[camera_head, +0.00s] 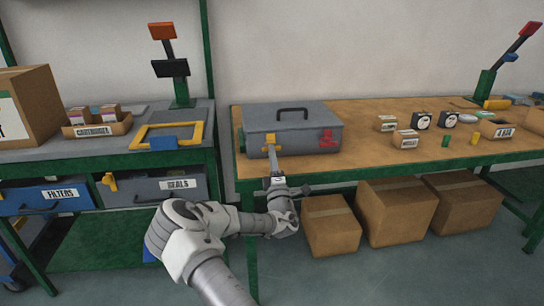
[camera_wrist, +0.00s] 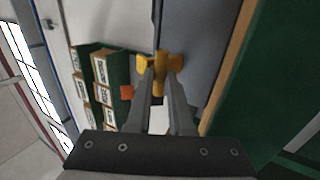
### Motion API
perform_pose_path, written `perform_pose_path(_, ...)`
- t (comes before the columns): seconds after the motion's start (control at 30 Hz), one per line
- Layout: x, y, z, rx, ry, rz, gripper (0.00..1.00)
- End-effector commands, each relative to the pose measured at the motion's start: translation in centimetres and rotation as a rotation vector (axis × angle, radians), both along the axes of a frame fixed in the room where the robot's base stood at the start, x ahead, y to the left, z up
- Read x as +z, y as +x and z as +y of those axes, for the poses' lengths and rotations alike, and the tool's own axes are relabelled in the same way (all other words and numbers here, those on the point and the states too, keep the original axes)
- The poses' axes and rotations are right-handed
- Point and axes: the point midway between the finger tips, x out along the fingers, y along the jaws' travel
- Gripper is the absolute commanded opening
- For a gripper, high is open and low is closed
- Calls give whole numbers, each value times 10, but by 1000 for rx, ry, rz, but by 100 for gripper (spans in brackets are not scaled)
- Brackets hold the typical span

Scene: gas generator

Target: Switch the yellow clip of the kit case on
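The kit case (camera_head: 300,117) is a closed grey box with a dark handle, at the left end of the wooden table. Its yellow clip (camera_head: 270,139) is on the front left of the case, partly hidden by my gripper (camera_head: 272,152). In the wrist view the yellow clip (camera_wrist: 160,62) is T-shaped, with its stem between the fingertips of my gripper (camera_wrist: 160,78). The fingers are close together on both sides of the stem, with little or no gap visible. The grey case face (camera_wrist: 195,45) is beyond them.
A red clip (camera_head: 328,138) is on the case's front right. Small boxes (camera_head: 405,139) and gauges (camera_head: 422,120) stand to the right on the wooden table (camera_head: 365,155). Cardboard boxes (camera_head: 395,210) are underneath. A left workbench (camera_head: 110,158) has drawers (camera_head: 155,187) and a yellow frame (camera_head: 168,130).

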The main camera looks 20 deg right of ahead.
Motion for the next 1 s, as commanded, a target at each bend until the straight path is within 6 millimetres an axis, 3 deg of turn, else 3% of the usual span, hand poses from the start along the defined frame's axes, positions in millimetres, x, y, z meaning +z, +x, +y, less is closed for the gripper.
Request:
perform_pose_path(0.47,9,-1,0,-1,16,55,0)
perform_pose_path(1.0,43,3,-1,0,123,423,0)
